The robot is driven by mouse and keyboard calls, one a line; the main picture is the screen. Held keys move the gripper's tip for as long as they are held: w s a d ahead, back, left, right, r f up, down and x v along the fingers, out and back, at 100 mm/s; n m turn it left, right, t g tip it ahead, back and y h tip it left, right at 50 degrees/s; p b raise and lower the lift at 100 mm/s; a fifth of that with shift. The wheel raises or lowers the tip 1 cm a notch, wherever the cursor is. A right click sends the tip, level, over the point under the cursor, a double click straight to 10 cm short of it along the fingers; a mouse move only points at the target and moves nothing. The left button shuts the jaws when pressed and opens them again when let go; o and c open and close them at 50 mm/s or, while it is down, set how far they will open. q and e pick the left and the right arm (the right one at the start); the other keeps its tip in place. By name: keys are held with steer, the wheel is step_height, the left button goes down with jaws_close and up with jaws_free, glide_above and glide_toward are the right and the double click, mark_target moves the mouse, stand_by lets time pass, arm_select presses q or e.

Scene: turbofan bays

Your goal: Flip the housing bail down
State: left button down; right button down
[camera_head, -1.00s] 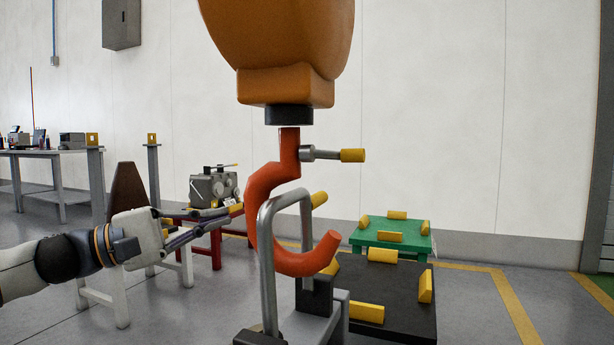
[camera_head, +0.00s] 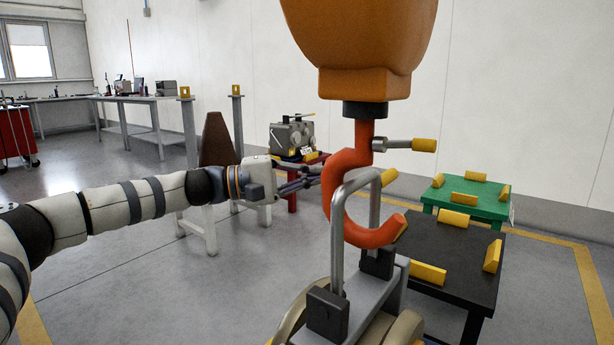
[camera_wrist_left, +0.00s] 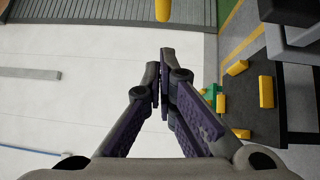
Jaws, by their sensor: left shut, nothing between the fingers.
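The housing bail (camera_head: 338,245) is a grey U-shaped handle. It stands upright on the housing (camera_head: 375,318), whose top shows at the bottom of the head view. A red-orange crane hook (camera_head: 343,205) hangs from an orange block and curves through or beside the bail; I cannot tell whether they touch. My left gripper (camera_head: 314,175) reaches in from the left, fingers shut and empty, near the left side of the hook and bail top. Its closed fingertips also show in the left wrist view (camera_wrist_left: 166,66). My right gripper is not in view.
A yellow-tipped pin (camera_head: 424,145) sticks out right of the hook. A black table (camera_head: 455,265) and a green table (camera_head: 480,205) with yellow blocks stand at right. A grey machine (camera_head: 291,137) on a red stand and a brown cone (camera_head: 217,140) are behind my gripper.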

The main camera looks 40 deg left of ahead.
mark_target(391, 169)
arm_select(q)
steer(key=w+d, duration=0.3)
steer(key=d, duration=0.3)
steer(key=shift+w+d+r, duration=0.15)
steer(key=shift+d+r, duration=0.2)
steer(key=shift+d, duration=0.05)
steer(key=d+p, duration=0.1)
steer(key=p, duration=0.1)
steer(key=d+r+m+g+p, duration=0.1)
steer(key=p, duration=0.1)
steer(key=shift+y, duration=0.4)
steer(key=shift+f, duration=0.2)
